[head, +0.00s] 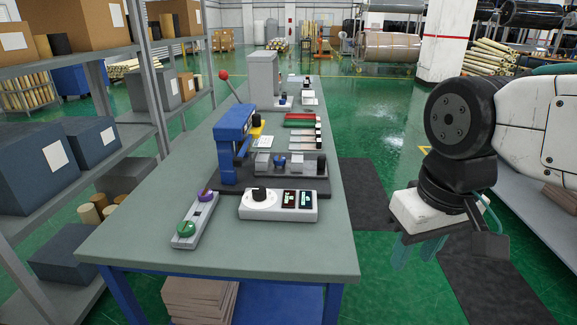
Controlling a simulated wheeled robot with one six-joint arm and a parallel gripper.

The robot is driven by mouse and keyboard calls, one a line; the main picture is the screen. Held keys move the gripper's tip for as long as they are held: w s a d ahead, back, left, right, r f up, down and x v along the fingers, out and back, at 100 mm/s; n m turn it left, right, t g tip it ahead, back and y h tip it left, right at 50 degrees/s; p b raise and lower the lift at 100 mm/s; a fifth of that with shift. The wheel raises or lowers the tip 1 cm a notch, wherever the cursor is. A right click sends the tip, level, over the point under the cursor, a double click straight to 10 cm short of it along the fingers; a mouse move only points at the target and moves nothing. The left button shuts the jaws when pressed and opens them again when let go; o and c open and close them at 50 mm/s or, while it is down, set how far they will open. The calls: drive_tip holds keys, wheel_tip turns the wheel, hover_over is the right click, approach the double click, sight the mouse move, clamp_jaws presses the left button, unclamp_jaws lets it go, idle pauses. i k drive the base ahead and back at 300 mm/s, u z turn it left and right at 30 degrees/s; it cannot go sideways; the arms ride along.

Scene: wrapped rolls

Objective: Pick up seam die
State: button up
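I cannot tell for sure which piece is the seam die. Several small die-like blocks, light grey and blue (279,162), sit on a dark base (308,184) beside a blue press (230,142) on the long workbench (140,245). Their details are too small to read. My gripper (417,251) hangs at the right, beyond the bench's right edge and away from these pieces. Its two teal fingers point down and stand apart, with nothing seen between them.
A white control box (278,206) with a knob and a grey strip with green and purple knobs (195,218) lie in front. Red and green bars (300,120) and a grey machine (263,78) stand farther back. The bench's front right corner is clear. Shelving (150,90) flanks the left.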

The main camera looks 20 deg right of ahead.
sight(279, 160)
drive_tip(key=z, duration=1.4)
drive_tip(key=i, duration=2.8)
drive_tip(key=u, duration=3.15)
